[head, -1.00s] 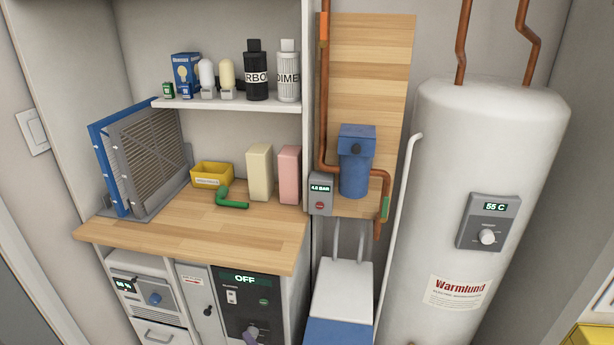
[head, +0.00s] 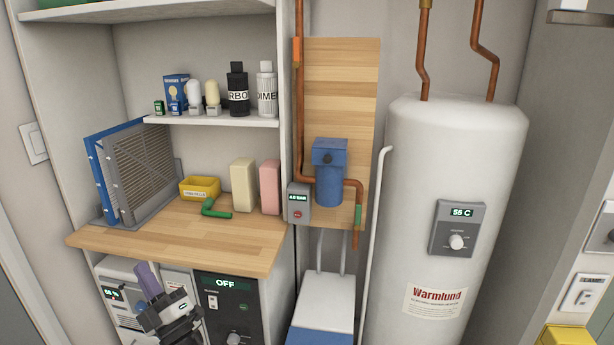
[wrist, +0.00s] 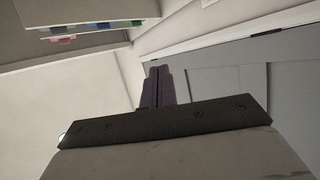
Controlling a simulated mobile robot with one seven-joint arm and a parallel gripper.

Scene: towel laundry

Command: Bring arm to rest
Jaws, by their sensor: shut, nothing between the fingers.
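My gripper (head: 147,274) shows low on the left in the head view. Its purple fingers point up, just in front of the cabinet under the wooden worktop (head: 175,232). The fingers are together with nothing between them. In the wrist view my gripper (wrist: 158,72) also has its two dark fingers closed and empty, pointing towards a pale wall and a grey panelled surface. The rest of my arm is mostly below the head view's edge.
A dark panel reading OFF (head: 235,300) is right of my gripper, and a white unit with a small display (head: 115,290) is left of it. A blue-and-white box (head: 325,305) and a tall white water heater (head: 450,160) stand further right.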

